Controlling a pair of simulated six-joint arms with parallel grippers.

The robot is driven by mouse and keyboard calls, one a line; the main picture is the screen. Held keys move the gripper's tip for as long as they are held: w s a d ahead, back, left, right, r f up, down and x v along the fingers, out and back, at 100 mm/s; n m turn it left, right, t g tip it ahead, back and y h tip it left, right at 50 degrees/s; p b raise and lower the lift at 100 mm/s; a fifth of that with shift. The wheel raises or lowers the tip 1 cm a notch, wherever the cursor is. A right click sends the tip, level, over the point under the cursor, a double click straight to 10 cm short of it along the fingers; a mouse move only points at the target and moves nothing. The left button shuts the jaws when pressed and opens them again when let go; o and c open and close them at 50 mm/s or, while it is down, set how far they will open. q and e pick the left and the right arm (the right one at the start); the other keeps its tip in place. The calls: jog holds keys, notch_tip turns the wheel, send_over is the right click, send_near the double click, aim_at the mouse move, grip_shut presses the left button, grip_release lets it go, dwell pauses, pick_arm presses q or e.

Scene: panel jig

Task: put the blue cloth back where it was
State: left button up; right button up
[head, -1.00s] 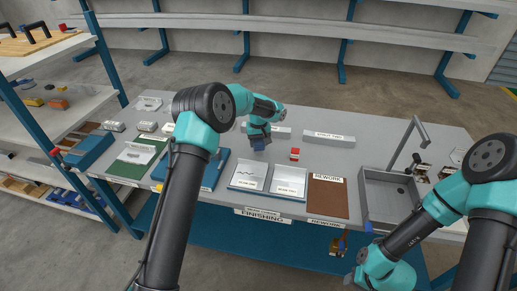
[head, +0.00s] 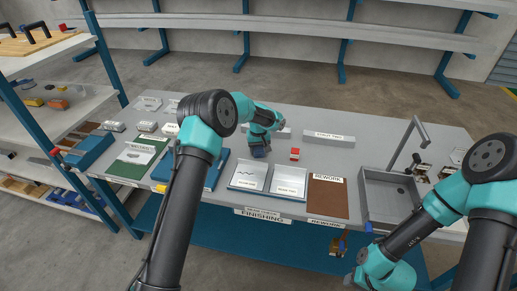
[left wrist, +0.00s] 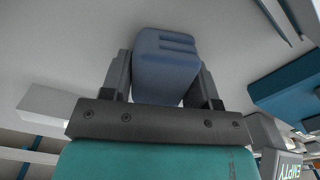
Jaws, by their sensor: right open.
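The blue cloth (left wrist: 165,68) is a compact, folded-looking bundle between the two fingers of my left gripper (left wrist: 160,85), which is shut on it. In the head view my left gripper (head: 260,142) is over the middle of the grey bench, behind the two white panels, with the cloth (head: 260,152) below it at or near the bench top. I cannot tell whether the cloth touches the surface. My right gripper (head: 354,280) is open and empty, low in front of the bench, below the sink.
A small red and white block (head: 295,154) stands just right of the cloth. Two white panels (head: 250,175) and a brown rework mat (head: 328,197) lie in front. A white labelled bar (head: 328,138) is behind. Blue and green trays are at left.

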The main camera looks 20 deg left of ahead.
pick_arm(q)
jog(key=o, duration=0.4)
jog(key=shift+r, duration=0.1)
notch_tip(320, 180, up, 12)
jog(key=shift+r, duration=0.1)
dwell(0.5)
